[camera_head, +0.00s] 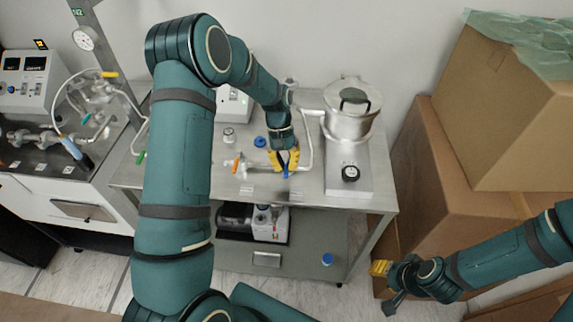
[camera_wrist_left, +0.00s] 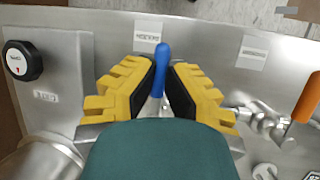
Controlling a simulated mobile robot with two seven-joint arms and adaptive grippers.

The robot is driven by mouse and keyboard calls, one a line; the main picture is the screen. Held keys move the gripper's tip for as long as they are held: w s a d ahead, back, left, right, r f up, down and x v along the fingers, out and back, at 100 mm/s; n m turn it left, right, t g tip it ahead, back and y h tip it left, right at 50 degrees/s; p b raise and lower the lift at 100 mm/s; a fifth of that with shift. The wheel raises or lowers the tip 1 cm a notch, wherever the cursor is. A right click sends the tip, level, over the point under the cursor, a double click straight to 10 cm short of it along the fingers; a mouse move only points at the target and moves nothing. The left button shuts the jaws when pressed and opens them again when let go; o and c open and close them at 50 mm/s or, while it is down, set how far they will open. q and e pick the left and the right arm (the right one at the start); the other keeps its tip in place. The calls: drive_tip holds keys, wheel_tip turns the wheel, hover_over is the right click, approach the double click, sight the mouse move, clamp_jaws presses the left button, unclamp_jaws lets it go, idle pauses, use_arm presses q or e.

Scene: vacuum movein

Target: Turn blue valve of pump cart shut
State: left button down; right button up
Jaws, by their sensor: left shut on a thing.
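The pump cart (camera_head: 345,205) is a grey metal cart with a lower shelf. The valve body is mostly hidden by the gripper. My right gripper (camera_head: 388,285) hangs at the lower right, away from the cart; its finger opening is unclear.
An orange valve handle (camera_wrist_left: 308,98) lies beside the blue one. A metal pot (camera_head: 350,122) and a black knob (camera_head: 350,173) stand at the cart's right. Cardboard boxes (camera_head: 520,120) stack at right. A bench with glassware (camera_head: 90,95) is at left.

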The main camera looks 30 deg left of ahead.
use_arm(q)
drive_tip(key=shift+s+f, duration=0.2)
drive_tip(key=c, duration=1)
unclamp_jaws()
drive_tip(key=shift+w+r, duration=0.1)
drive_tip(key=shift+w, duration=0.05)
drive_tip(key=shift+r, duration=0.1)
drive_tip(key=shift+w+a+r, duration=0.15)
drive_tip(key=shift+w+r, duration=0.05)
drive_tip(key=shift+r, duration=0.15)
drive_tip(key=v, duration=1.1)
